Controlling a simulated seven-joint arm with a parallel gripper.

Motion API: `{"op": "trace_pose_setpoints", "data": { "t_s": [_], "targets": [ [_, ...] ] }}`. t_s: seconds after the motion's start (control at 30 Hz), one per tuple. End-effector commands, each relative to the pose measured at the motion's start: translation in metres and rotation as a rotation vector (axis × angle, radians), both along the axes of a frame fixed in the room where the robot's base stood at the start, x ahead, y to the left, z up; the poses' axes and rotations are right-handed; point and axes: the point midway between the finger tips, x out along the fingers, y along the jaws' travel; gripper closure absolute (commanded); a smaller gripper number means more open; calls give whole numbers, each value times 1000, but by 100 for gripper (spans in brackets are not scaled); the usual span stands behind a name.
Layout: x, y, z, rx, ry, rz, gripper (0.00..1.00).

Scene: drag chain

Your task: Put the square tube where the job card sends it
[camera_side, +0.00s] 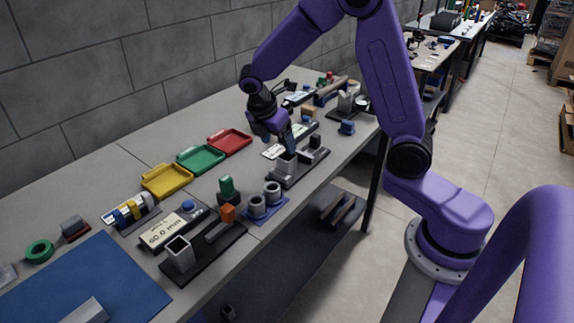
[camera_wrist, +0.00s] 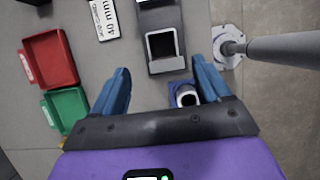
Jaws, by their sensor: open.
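One grey square tube (camera_side: 286,164) stands upright at the near end of a black fixture, just below my gripper (camera_side: 281,140). In the wrist view it shows as a hollow square end (camera_wrist: 163,45), ahead of my gripper (camera_wrist: 163,82). My blue fingers are apart and nothing is between them in grip. A second grey square tube (camera_side: 180,253) stands in another black fixture nearer the front. A small stand with a striped blue, yellow and white card (camera_side: 129,211) is on the left; I cannot read it or tell if it is the job card.
Yellow (camera_side: 166,180), green (camera_side: 201,159) and red (camera_side: 229,142) trays line the back. Round grey tubes stand on a blue pad (camera_side: 261,212). A 40 mm label (camera_wrist: 104,17) lies beside the fixture. A blue mat (camera_side: 85,275) covers the front left.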

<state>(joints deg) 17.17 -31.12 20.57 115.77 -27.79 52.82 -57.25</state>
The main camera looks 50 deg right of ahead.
Motion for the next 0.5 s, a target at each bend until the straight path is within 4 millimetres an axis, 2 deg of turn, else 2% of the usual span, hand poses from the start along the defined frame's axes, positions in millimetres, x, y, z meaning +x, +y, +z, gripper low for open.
{"op": "trace_pose_setpoints", "data": {
  "t_s": [0.03,0.2,0.5],
  "targets": [
    [-1,-4,-10,-2,5,0,23],
    [-1,-13,-32,-2,4,1,23],
    [-3,-22,-51,-1,4,1,23]
  ]
}}
